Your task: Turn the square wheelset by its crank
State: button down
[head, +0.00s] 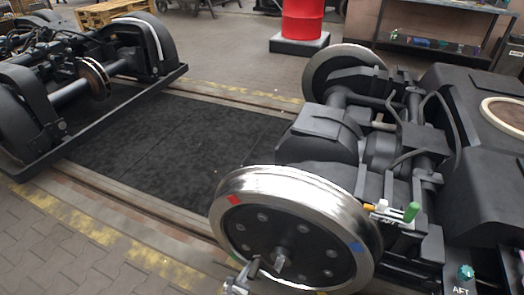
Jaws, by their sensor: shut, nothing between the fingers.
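The near wheelset shows as a large steel wheel (300,205) with a bright rim. Its dark face carries a ring of bolts, a red mark (234,199) and a blue mark (357,247). A short metal stub (280,262) sticks out at the hub; I cannot tell whether it is the crank. My gripper (250,267) is at the bottom edge, in front of the wheel's lower left. It is shut and empty, left of the stub; I cannot tell whether it touches the wheel.
A green-handled part (411,212) sits on the bogie frame right of the wheel. Another bogie (60,95) stands at the left. A dark mat (180,140) lies clear between them. A red drum (302,20) and a workbench (430,45) are behind.

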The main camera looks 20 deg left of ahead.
aim_at(261, 263)
jog(key=shift+d+r+p, duration=0.2)
jog(key=shift+r+p, duration=0.25)
jog(key=shift+r, duration=0.1)
jog(key=shift+r, duration=0.1)
jog(key=shift+d+r+p, duration=0.3)
jog(key=shift+r+p, duration=0.15)
jog(key=shift+p, duration=0.2)
jog(key=shift+d+r+p, duration=0.25)
jog(key=shift+p, duration=0.05)
jog(key=shift+s+d+r+p, duration=0.15)
jog(key=shift+d+r+p, duration=0.45)
jog(key=shift+p, duration=0.35)
jog(key=shift+d+r+p, duration=0.55)
jog(key=shift+d+p, duration=0.15)
jog(key=shift+p, duration=0.2)
dwell(0.5)
jog(key=shift+s+d+r+p, duration=0.1)
jog(key=shift+d+r+p, duration=0.15)
jog(key=shift+d+p, duration=0.4)
jog(key=shift+s+d+r+p, duration=0.1)
jog(key=shift+d+r+p, duration=0.15)
jog(key=shift+d+p, duration=0.3)
dwell(1.0)
jog(key=shift+w+a+f, duration=0.1)
jog(key=shift+a, duration=0.15)
dwell(0.4)
